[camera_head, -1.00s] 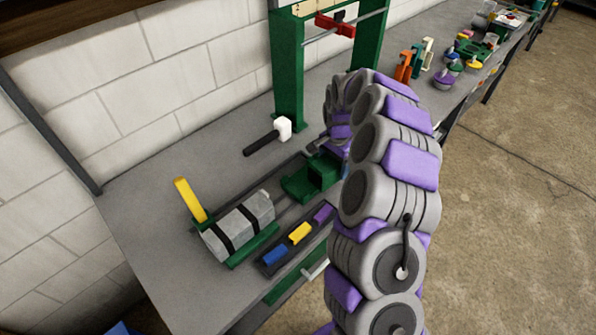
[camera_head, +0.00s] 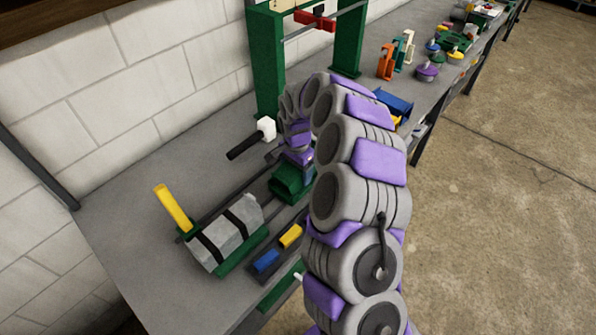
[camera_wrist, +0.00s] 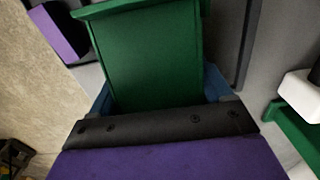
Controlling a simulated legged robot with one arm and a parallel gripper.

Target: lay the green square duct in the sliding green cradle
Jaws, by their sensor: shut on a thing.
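The green square duct (camera_wrist: 150,60) sits between the blue fingers of my gripper (camera_wrist: 160,95) in the wrist view. My gripper is shut on it. In the head view the duct (camera_head: 287,182) shows as a green box with a dark open end, low over the rails (camera_head: 238,188), with my gripper (camera_head: 298,160) above it. The sliding green cradle cannot be told apart from the duct here; I cannot tell whether the two touch. A grey block with black straps (camera_head: 228,232) lies on a green base to the left.
A yellow lever (camera_head: 172,207) stands by the strapped block. A white-headed mallet (camera_head: 266,128) lies behind my gripper, near a green frame (camera_head: 268,65). A tray with blue and yellow (camera_head: 290,236) blocks lies in front. A purple block (camera_wrist: 60,30) shows in the wrist view.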

